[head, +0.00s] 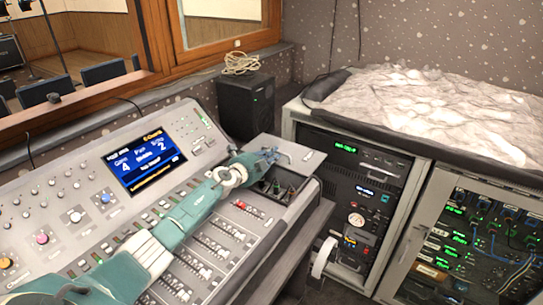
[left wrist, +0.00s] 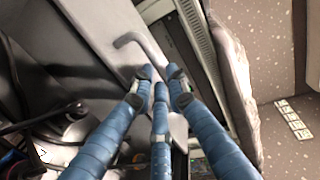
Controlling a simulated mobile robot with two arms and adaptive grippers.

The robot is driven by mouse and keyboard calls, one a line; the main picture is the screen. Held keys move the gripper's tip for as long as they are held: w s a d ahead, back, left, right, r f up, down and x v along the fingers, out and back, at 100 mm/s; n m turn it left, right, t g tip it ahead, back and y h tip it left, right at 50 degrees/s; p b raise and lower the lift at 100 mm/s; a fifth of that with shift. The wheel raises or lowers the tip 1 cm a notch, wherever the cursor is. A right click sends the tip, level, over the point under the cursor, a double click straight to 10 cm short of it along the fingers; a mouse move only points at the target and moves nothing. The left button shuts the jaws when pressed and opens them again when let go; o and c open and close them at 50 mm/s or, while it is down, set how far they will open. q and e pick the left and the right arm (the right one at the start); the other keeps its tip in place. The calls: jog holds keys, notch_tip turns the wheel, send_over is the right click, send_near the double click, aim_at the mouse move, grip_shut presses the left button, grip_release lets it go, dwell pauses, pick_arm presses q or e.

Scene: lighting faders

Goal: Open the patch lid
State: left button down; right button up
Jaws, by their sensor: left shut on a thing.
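The patch lid (head: 304,158) is a flat grey panel at the right end of the mixing console (head: 225,240). It is raised, and the open compartment (head: 284,191) below it shows dark plugs or jacks inside. My left gripper (head: 266,158) is at the lid's left side, with the arm reaching across the console. My right gripper is out of view.
The console's lit screen (head: 145,160), knobs and faders lie left of and under my arm. A black speaker box (head: 246,105) with a coiled cable stands behind the lid. Equipment racks (head: 362,190) stand to the right, with a narrow gap beside the console.

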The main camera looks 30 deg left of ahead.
pick_arm(q)
jog(key=c, duration=1.8)
grip_release()
jog(key=shift+a, duration=0.1)
jog(key=shift+o, duration=0.6)
jog(key=shift+w+f, duration=0.1)
jog(key=shift+w, duration=0.1)
jog(key=shift+s, duration=0.1)
jog(key=shift+s+r, duration=0.1)
jog(key=shift+r, duration=0.1)
jog(key=d+v, duration=0.1)
jog(key=v, duration=1)
jog(key=shift+s+a, duration=0.3)
jog(key=shift+a, duration=0.15)
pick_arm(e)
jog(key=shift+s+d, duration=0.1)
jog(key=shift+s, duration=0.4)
